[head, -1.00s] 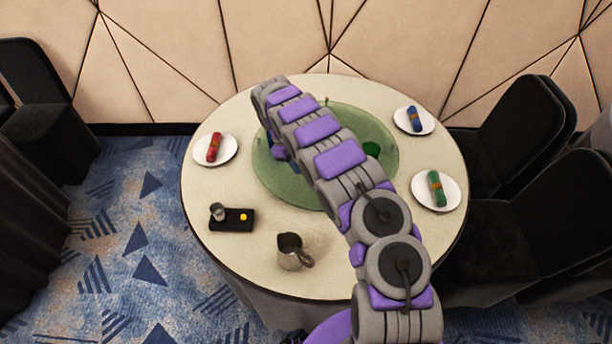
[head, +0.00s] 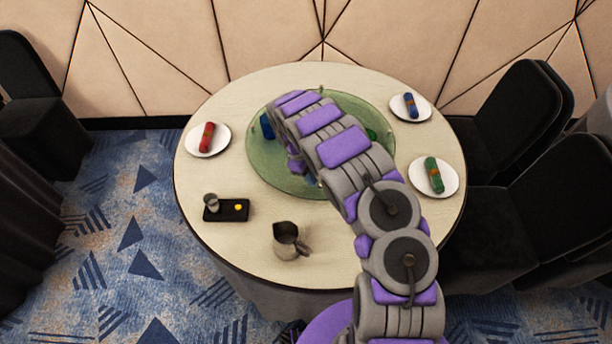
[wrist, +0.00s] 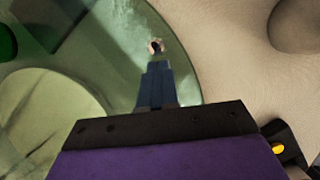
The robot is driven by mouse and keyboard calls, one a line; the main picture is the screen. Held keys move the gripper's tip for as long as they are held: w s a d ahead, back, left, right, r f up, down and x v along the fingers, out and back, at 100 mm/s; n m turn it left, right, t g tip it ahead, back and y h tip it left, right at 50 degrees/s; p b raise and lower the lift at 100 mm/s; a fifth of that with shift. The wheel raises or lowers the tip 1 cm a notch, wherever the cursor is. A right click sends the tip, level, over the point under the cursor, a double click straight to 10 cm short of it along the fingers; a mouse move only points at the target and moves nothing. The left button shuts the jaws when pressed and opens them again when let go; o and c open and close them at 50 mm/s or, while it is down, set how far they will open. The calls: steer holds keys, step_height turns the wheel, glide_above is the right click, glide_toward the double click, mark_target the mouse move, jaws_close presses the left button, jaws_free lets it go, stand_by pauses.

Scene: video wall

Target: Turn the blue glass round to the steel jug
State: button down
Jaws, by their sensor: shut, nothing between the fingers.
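The blue glass (head: 267,126) stands on the left part of the green glass turntable (head: 272,178), partly hidden by my arm. The steel jug (head: 289,241) stands upright on the table's near side, off the turntable. My gripper (wrist: 155,55) shows in the wrist view. It is shut and empty, pointing down over the turntable near its edge. A small round knob (wrist: 155,46) lies right at the fingertips; I cannot tell whether they touch. In the head view my arm hides most of the gripper.
A green glass (head: 371,134) stands on the turntable's right side. A black tray (head: 232,212) with a small cup and a yellow item lies left of the jug. Plates with red (head: 207,138), blue (head: 411,105) and green (head: 433,175) rolls stand near the table edge.

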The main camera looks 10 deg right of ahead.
steer(key=shift+s+d, duration=0.1)
stand_by(0.4)
